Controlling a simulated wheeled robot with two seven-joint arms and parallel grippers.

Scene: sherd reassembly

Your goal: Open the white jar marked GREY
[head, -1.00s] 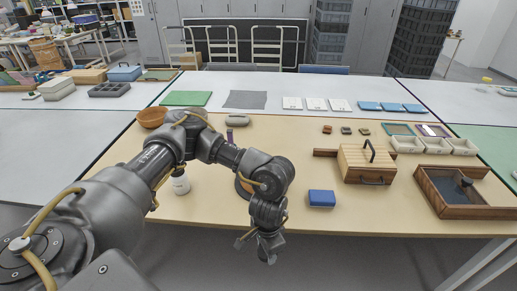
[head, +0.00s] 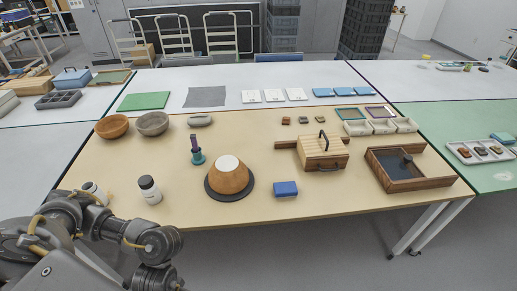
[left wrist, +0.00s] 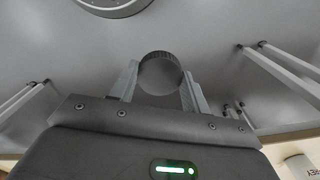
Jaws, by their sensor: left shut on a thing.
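A white jar (head: 149,190) with a black lid stands upright at the table's front left. A second white jar (head: 92,190) stands left of it, partly behind my left arm; its top looks pale, and its marking cannot be read here. My left gripper (left wrist: 160,82) is shut on a round, dark, ribbed lid (left wrist: 161,70), away from both jars and above the grey floor. In the head view the fingers are hidden at the bottom edge. A white jar with dark lettering (left wrist: 301,166) shows at the left wrist view's lower right corner. My right gripper is not in view.
A wooden bowl upside down (head: 228,176) on a dark disc, a teal and purple stand (head: 196,150) and a blue block (head: 286,188) are right of the jars. Two bowls (head: 112,127) (head: 152,123) stand behind.

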